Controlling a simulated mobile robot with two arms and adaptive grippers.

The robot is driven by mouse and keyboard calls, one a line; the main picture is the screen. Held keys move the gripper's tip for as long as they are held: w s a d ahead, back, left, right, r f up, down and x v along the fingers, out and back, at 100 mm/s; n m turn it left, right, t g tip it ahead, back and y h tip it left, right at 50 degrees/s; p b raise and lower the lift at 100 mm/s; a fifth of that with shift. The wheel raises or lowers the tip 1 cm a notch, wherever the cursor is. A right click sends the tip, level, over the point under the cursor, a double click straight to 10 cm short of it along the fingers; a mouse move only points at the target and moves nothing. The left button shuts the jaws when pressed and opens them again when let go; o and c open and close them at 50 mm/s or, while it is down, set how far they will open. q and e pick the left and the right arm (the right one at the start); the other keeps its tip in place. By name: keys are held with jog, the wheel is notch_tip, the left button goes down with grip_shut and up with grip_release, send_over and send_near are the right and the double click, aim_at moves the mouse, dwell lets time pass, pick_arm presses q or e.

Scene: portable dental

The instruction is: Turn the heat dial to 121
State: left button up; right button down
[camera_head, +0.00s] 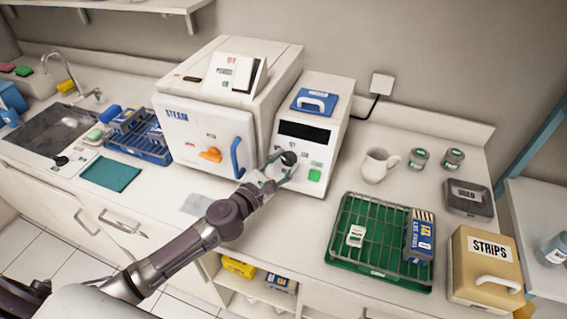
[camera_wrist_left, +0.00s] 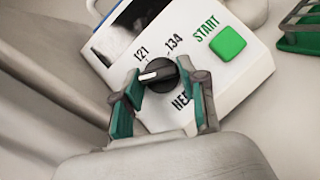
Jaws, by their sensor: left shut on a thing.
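The heat dial (camera_wrist_left: 158,75) is a round black knob with a white pointer line, on the front of a white box-shaped unit (camera_head: 313,119). In the left wrist view the labels 121 and 134 stand above the dial, with part of a HEAT label below it. The white line lies toward the left in that view, below the 121 label. My left gripper (camera_wrist_left: 163,98) has its two green-padded fingers on either side of the dial, shut on it. In the head view my left gripper (camera_head: 277,167) covers part of the dial (camera_head: 289,158). My right gripper is not in view.
A green START button (camera_head: 314,175) sits beside the dial. A white jug (camera_head: 378,164) and a green rack (camera_head: 345,267) are to the right.

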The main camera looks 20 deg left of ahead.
pick_arm(q)
jog(key=shift+r+p, duration=0.2)
jog(key=shift+p, duration=0.2)
jog(key=m+g+p, duration=0.1)
jog(key=m+p, duration=0.1)
jog(key=m+h+p, duration=0.1)
jog(key=p, duration=0.1)
jog(key=shift+a+r+m+g+h, duration=0.1)
jog(key=shift+r+m+g+h, duration=0.2)
jog(key=shift+m+g, duration=0.1)
jog(key=shift+f+m+g+h+p, duration=0.3)
jog(key=shift+m+g+p, duration=0.1)
jog(key=shift+m, duration=0.4)
jog(key=shift+f, duration=0.1)
jog(key=o, duration=1.1)
jog(key=shift+o, duration=0.2)
